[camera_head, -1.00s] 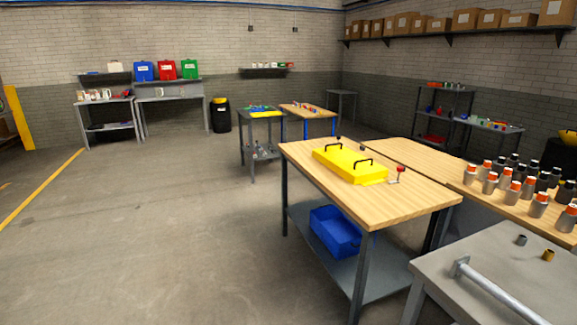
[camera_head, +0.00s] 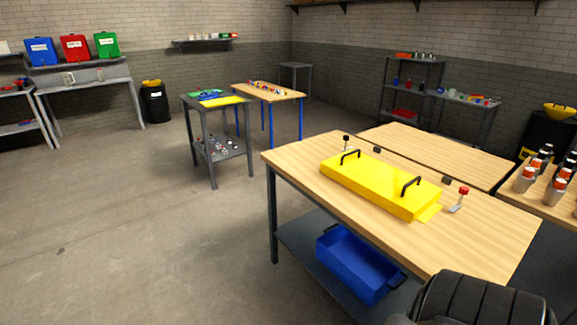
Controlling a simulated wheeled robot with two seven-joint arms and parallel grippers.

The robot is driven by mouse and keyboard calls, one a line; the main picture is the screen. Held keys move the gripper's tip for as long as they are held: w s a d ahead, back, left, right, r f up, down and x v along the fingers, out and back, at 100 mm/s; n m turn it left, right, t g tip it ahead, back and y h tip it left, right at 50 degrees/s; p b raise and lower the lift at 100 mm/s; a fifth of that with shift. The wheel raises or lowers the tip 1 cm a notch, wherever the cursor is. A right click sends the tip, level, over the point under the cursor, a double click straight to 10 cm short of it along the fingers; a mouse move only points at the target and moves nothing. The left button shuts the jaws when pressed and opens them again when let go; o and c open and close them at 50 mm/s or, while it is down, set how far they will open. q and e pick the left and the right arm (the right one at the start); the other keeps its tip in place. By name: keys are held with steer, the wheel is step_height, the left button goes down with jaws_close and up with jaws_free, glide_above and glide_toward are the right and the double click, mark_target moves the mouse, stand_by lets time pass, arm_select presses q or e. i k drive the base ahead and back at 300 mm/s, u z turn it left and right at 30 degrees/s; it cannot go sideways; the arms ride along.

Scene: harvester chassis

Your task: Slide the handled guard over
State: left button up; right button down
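The handled guard is a long yellow cover (camera_head: 378,184) with two black handles, lying on a wooden-topped workbench (camera_head: 300,157). One handle (camera_head: 350,157) is near its far left end and the other handle (camera_head: 411,186) near its right end. A flat yellow piece (camera_head: 428,213) shows at its right end. A red-topped lever (camera_head: 461,197) stands just right of the guard, and a dark-topped lever (camera_head: 346,142) stands behind its left end. Neither gripper is in view.
A blue bin (camera_head: 356,263) sits on the bench's lower shelf. A second wooden table (camera_head: 440,153) adjoins behind, with bottles (camera_head: 556,182) on a table at right. A dark rounded shape fills the lower right. The floor left of the bench is clear.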

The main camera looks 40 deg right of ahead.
mark_target(409, 197)
steer(key=i, duration=2.15)
steer(key=z, duration=0.75)
steer(key=i, duration=1)
steer(key=z, duration=1.95)
steer(key=i, duration=0.9)
steer(key=z, duration=0.55)
